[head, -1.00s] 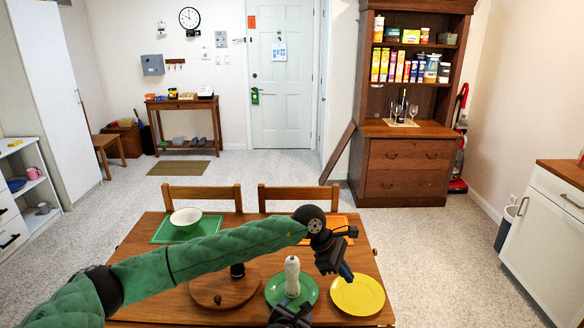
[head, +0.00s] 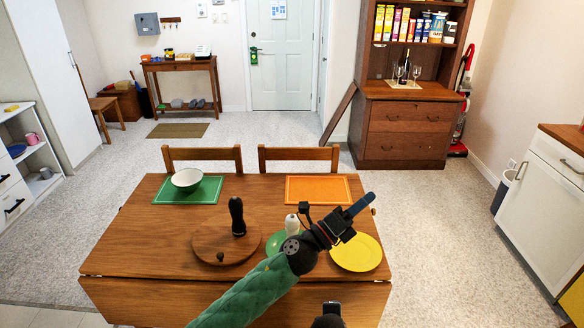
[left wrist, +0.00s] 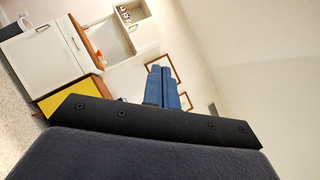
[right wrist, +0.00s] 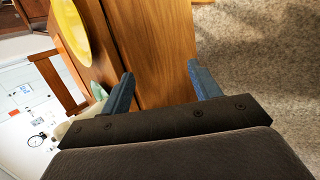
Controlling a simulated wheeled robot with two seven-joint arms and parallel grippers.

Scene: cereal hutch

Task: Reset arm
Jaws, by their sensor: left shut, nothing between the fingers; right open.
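My left arm, in a green sleeve, reaches over the dining table (head: 130,240) in the head view. Its gripper (head: 366,203) points up and to the right above the table's right side. In the left wrist view the two blue fingers (left wrist: 164,75) are together with nothing between them. My right gripper (right wrist: 160,85) is open and empty in the right wrist view, by the table's edge with carpet to the right. In the head view only a dark part of what looks like my right arm shows at the bottom edge.
Two chairs stand behind. Carpet right is clear.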

